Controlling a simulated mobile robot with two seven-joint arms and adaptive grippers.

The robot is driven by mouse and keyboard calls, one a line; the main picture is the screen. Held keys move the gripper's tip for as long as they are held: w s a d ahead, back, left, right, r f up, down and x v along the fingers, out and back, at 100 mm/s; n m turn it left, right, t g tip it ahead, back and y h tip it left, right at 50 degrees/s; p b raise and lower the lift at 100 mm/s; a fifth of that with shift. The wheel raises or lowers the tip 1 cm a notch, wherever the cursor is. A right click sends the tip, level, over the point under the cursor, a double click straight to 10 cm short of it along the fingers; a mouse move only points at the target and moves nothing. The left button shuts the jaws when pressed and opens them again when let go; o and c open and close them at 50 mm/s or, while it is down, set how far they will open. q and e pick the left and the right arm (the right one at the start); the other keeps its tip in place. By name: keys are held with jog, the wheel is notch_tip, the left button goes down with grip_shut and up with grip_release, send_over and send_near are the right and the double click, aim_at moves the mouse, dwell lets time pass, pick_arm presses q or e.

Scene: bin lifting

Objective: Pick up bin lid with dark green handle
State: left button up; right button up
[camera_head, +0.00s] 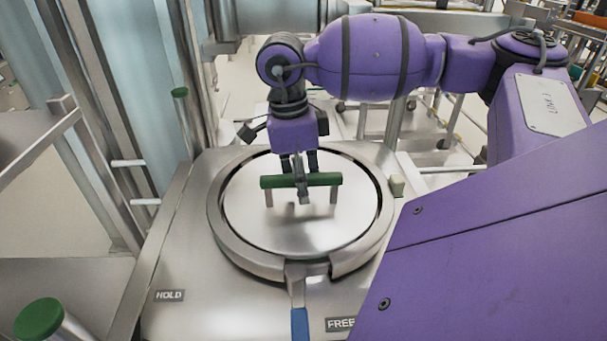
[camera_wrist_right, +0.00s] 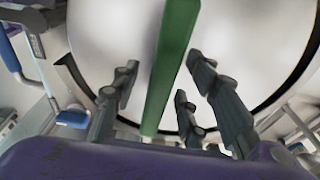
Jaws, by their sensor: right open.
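The round, shiny metal bin lid (camera_head: 290,227) sits flat in its ring on the steel surface. Its dark green handle (camera_head: 328,180) is a straight bar raised on two metal posts. My right gripper (camera_head: 302,190) points down over the middle of the handle, its fingers around the bar. In the right wrist view the handle (camera_wrist_right: 172,70) runs between the open fingers of my right gripper (camera_wrist_right: 165,95), with gaps visible on both sides. The left gripper is in neither view.
A metal clamp ring (camera_head: 222,245) surrounds the lid, with a blue-handled lever (camera_head: 299,323) at its front. HOLD (camera_head: 169,295) and FREE (camera_head: 341,324) labels mark the surface. A green-capped post (camera_head: 40,318) stands front left; metal uprights stand left of the bin.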

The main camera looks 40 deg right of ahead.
jog(key=shift+f, duration=0.3)
dwell(0.5)
jog(key=shift+c, duration=0.2)
grip_shut()
jog(key=shift+w+r, duration=0.1)
dwell(0.4)
